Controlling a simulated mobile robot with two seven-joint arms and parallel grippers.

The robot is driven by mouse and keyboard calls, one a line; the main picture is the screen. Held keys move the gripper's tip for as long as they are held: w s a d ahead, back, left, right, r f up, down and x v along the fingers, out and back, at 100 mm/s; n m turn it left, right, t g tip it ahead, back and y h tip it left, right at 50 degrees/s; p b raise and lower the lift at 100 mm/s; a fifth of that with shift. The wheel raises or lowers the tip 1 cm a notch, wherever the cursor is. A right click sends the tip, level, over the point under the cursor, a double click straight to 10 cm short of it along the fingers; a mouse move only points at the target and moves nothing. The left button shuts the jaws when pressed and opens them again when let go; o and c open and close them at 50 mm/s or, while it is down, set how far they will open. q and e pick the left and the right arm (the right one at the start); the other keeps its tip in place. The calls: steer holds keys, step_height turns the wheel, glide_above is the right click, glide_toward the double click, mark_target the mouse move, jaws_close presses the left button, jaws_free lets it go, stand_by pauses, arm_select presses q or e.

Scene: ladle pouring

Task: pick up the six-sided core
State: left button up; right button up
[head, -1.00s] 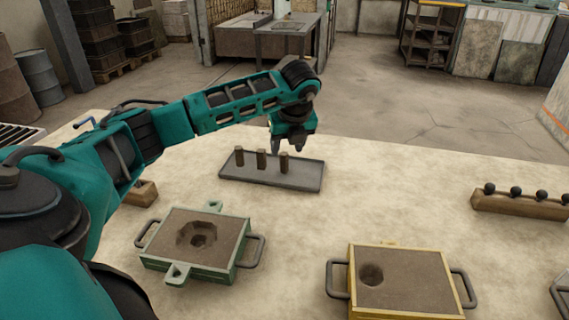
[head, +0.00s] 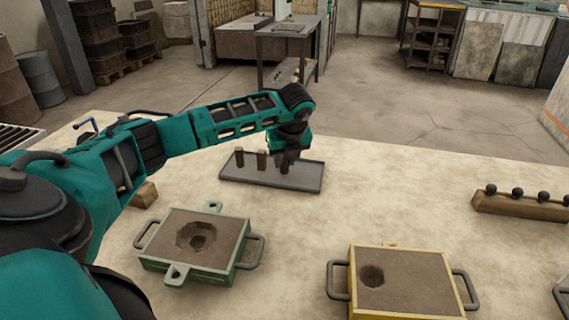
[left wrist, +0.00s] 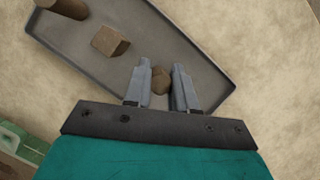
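Three brown cores stand upright on a grey tray (head: 235,176). In the left wrist view, the six-sided core (left wrist: 161,82) is between the two fingers of my left gripper (left wrist: 162,68). The fingers look open around it, and I cannot tell whether either touches it. The square core (left wrist: 109,42) and the round core (left wrist: 66,7) stand farther along the tray. In the head view, my left gripper (head: 288,156) is down at the rightmost core (head: 284,165) and partly hides it. My right gripper is not in view.
A green-framed sand mould (head: 182,264) with a many-sided hollow sits in front of the tray. A yellow-framed mould (head: 420,290) with a round hole is to the right. A wooden rack (head: 515,206) with several dark knobs stands at the right. The table between is clear.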

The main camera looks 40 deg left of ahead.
arm_select(q)
jaws_close()
steer(key=shift+r, duration=0.15)
